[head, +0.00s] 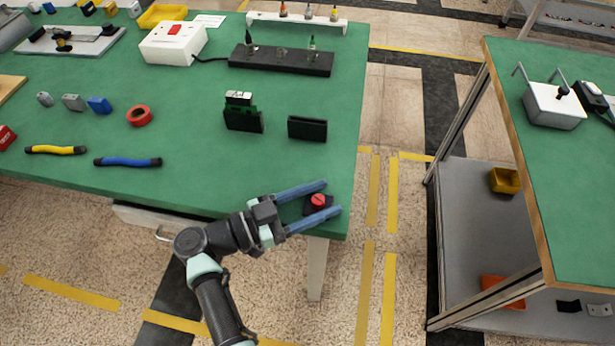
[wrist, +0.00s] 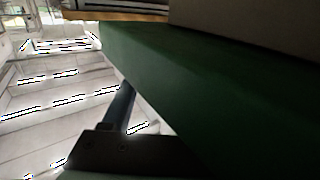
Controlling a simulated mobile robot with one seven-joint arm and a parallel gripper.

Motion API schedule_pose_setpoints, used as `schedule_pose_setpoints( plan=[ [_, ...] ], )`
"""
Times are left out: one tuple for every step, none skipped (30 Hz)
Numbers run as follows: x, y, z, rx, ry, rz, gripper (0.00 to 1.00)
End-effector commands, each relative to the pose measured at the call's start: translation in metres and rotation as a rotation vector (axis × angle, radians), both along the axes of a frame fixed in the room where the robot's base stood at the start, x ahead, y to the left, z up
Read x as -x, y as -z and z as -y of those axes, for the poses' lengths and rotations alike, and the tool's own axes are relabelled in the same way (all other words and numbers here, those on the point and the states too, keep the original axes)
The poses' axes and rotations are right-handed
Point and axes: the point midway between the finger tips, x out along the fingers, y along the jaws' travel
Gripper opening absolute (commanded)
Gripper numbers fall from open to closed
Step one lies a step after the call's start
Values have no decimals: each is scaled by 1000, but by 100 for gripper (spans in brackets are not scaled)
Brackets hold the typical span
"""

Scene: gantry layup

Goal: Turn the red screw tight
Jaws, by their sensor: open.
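The red screw (head: 318,200) sits on a small dark block near the front right corner of the green table (head: 200,190). Its round red head shows a mark across the top. My gripper (head: 333,197) is open, with its two blue-grey fingers on either side of the screw head in the head view. I cannot tell whether either finger touches it. The wrist view shows a green surface (wrist: 190,90) and part of one dark finger (wrist: 118,107); the screw is not in sight there.
Two black holders (head: 307,128) stand behind the screw. Blue-handled (head: 128,162) and yellow-handled (head: 56,150) tools and a red tape roll (head: 139,116) lie to the left. A second green-topped bench (head: 585,190) stands at right across an aisle. The table around the screw is clear.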

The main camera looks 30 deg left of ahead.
Motion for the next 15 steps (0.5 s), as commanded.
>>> schedule_pose_setpoints(
  plan=[
    [0,0,0,0,0,0,60],
    [0,0,0,0,0,0,60],
    [0,0,0,0,0,0,60],
    [1,0,-1,0,-1,0,60],
    [2,0,-2,0,-2,0,60],
    [4,0,-4,0,-2,0,60],
    [6,0,-6,0,-3,0,60],
    [9,0,-8,0,-3,0,60],
    [13,0,-12,0,-4,0,60],
    [17,0,-15,0,-6,0,60],
    [22,0,-19,0,-6,0,60],
    [28,0,-25,0,-8,0,60],
    [33,1,-28,0,-7,0,60],
    [38,1,-33,0,-8,0,60],
    [45,1,-38,0,-8,0,60]
  ],
)
